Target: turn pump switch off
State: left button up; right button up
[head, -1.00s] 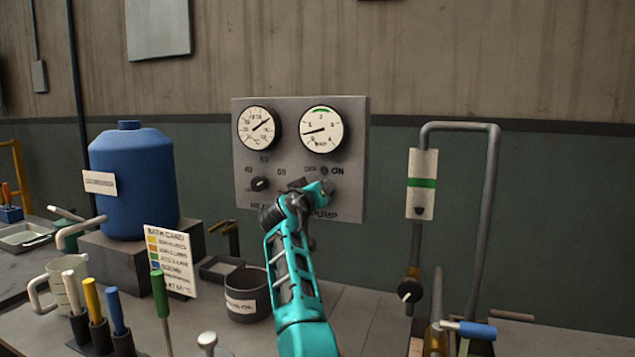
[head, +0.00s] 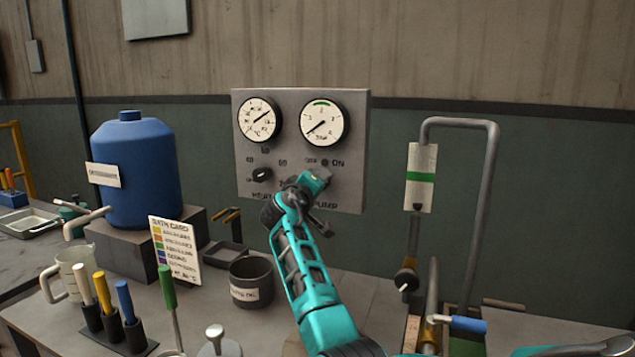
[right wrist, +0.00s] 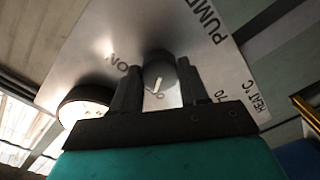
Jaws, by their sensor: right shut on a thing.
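The grey control panel (head: 352,180) on the wall carries the pump switch, a dark round knob (right wrist: 161,62) with a white pointer line. In the right wrist view my right gripper (right wrist: 158,72) is shut on this knob, one finger on each side. The knob's white line points toward the OFF lettering (right wrist: 155,94), away from the ON lettering. In the head view my gripper hides the pump knob. The pump gauge (head: 322,123) has its needle at lower left, near the low end.
The heat knob (head: 262,174) and temperature gauge (head: 259,119) sit left on the panel. On the bench below stand a dark pot (head: 250,294), a colour card (head: 175,250) and several handled tools. A pipe (head: 483,210) with a flow tube (head: 420,178) stands right.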

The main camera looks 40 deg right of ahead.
dwell(0.3)
jog(key=o, duration=1)
jog(key=shift+o, duration=0.2)
jog(key=shift+a, duration=0.1)
jog(key=b+v, duration=0.1)
jog(key=v, duration=1.1)
jog(key=shift+s+a, duration=0.25)
jog(key=shift+a, duration=0.1)
